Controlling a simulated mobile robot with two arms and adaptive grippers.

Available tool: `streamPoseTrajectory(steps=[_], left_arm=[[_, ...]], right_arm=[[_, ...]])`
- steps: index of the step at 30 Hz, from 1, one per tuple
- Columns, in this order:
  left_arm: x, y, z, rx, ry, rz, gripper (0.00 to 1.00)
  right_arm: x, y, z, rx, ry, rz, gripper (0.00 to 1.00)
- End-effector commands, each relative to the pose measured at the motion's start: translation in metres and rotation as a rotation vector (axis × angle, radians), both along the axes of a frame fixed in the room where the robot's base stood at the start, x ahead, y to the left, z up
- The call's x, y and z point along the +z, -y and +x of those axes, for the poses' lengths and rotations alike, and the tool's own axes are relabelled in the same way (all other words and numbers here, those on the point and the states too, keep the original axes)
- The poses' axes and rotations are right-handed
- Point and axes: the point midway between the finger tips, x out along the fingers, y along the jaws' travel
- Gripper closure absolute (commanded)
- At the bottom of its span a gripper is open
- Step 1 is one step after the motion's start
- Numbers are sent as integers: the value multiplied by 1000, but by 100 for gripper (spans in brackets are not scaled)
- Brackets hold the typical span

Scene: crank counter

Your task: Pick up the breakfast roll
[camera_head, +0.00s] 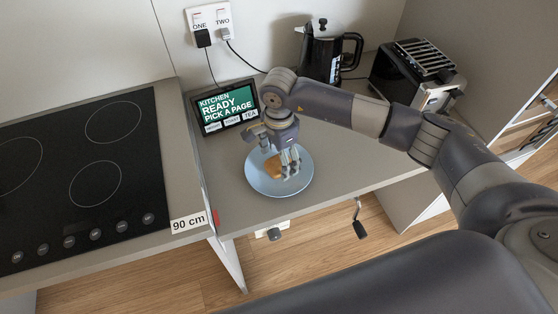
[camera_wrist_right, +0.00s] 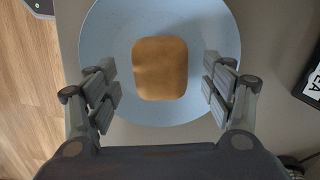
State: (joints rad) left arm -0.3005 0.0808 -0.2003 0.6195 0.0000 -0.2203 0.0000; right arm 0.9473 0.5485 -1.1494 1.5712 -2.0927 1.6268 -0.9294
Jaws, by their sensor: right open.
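The breakfast roll (camera_head: 272,167) is a small golden-brown piece lying on a pale blue plate (camera_head: 262,187) on the grey counter. In the head view my right gripper (camera_head: 277,163) hangs over the plate and hides part of the roll. In the right wrist view the roll (camera_wrist_right: 160,68) lies on the plate (camera_wrist_right: 115,35), between and a little beyond the fingers. My right gripper (camera_wrist_right: 160,88) is open, with a finger on each side and clear gaps to the roll. My left gripper is not in view.
A tablet (camera_head: 228,107) stands behind the plate. A black kettle (camera_head: 322,55) and a toaster (camera_head: 415,72) stand at the back right. A black hob (camera_head: 80,165) fills the left. A crank handle (camera_head: 359,222) hangs below the counter's front edge. Counter right of the plate is clear.

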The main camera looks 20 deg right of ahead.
Motion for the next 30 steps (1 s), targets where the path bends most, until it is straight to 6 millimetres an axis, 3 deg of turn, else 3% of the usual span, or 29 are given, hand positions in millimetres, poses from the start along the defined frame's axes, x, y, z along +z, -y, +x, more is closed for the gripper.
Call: streamPoseTrajectory(steps=[6,12,18,30], left_arm=[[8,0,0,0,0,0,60],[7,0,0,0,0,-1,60],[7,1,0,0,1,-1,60],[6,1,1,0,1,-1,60]], right_arm=[[-20,0,0,0,0,0,25],[-21,0,1,0,1,0,25],[-21,0,1,0,1,0,62],[-19,0,1,0,2,1,62]])
